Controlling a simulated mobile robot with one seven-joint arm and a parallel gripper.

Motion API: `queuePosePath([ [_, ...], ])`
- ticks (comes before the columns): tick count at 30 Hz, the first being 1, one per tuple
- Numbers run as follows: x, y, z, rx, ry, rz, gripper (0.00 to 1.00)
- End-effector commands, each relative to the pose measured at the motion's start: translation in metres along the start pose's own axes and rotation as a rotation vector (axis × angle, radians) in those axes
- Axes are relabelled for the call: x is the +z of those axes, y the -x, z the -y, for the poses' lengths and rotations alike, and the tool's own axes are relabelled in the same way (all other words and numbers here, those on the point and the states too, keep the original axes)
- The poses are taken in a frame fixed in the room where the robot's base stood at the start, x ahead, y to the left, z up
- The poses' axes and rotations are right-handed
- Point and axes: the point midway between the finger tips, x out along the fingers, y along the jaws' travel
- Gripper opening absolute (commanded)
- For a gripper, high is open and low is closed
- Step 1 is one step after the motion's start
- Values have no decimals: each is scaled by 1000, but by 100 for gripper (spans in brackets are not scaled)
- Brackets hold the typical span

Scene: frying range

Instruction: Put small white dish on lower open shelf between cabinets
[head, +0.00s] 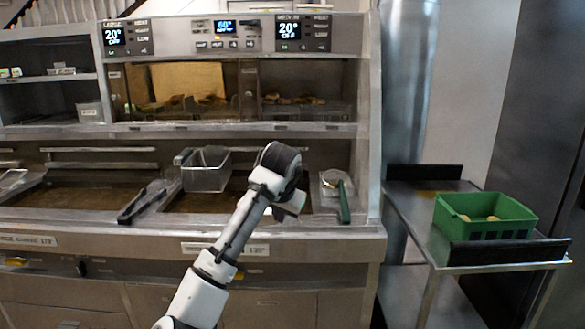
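My gripper (290,205) hangs at the end of my white and black arm, above the front edge of the frying range. It is small and partly hidden behind the wrist, so its fingers cannot be made out. I cannot clearly identify a small white dish. A small pale container (89,112) with a label stands in the lower compartment of the open shelves (40,102) at the upper left, far from my gripper. Small items (61,71) lie on the upper shelf board. No shelf between cabinets is clearly visible.
A green-handled tool (342,195) lies at the right. A metal side table (408,203) bears a green crate (485,215). Lit warming compartments (180,90) are behind.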

Motion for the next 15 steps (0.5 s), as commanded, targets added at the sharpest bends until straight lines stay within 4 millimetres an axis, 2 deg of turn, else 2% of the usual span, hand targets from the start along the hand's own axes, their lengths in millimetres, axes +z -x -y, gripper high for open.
queuePosePath([
  [1, 13, -27, -7, 2, 12, 6, 0],
  [6, 50, -93, -24, -21, 57, 19, 0],
  [15, 123, -189, -66, -66, 140, 43, 0],
])
